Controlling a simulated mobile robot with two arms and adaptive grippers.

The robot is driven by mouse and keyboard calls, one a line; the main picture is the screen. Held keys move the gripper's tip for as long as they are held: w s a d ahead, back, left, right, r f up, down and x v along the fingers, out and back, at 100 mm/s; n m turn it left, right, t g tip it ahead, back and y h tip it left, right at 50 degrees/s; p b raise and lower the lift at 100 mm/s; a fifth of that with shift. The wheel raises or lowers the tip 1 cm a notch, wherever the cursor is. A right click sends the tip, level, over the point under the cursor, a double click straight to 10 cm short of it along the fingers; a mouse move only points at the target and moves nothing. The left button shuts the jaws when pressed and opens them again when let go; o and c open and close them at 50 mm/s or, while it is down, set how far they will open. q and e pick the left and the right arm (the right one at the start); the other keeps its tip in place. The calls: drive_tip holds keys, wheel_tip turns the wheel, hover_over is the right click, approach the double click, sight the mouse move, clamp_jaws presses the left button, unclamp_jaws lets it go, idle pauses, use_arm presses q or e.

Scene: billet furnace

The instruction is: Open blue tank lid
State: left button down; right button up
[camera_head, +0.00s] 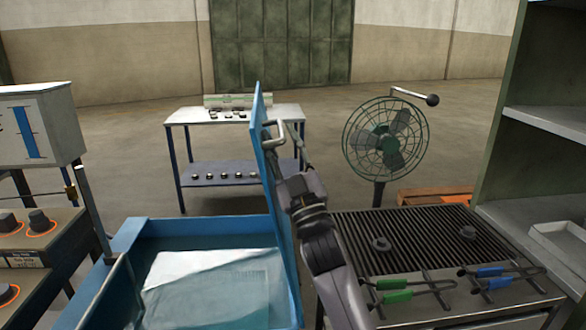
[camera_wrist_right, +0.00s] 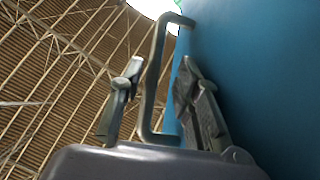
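The blue tank (camera_head: 125,240) stands at the lower left with its top open, showing liquid and a pale panel inside. Its blue lid (camera_head: 272,185) stands almost upright along the tank's right side, and it fills the right of the right wrist view (camera_wrist_right: 265,70). A grey bar handle (camera_head: 267,137) sticks out from the lid near its top. My right gripper (camera_head: 290,143) is at this handle, on the lid's right side. In the right wrist view its two fingers (camera_wrist_right: 160,75) are spread on either side of the handle (camera_wrist_right: 148,95), with gaps visible. My left gripper is out of view.
A grill-topped unit (camera_head: 410,240) with green and blue handled tools stands right of the lid. A fan (camera_head: 385,140) and grey shelves (camera_head: 545,120) are beyond it. A control box (camera_head: 40,125) is at left, a table (camera_head: 185,115) behind.

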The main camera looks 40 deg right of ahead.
drive_tip(key=v, duration=0.9)
drive_tip(key=shift+s, duration=0.2)
drive_tip(key=shift+f, duration=0.1)
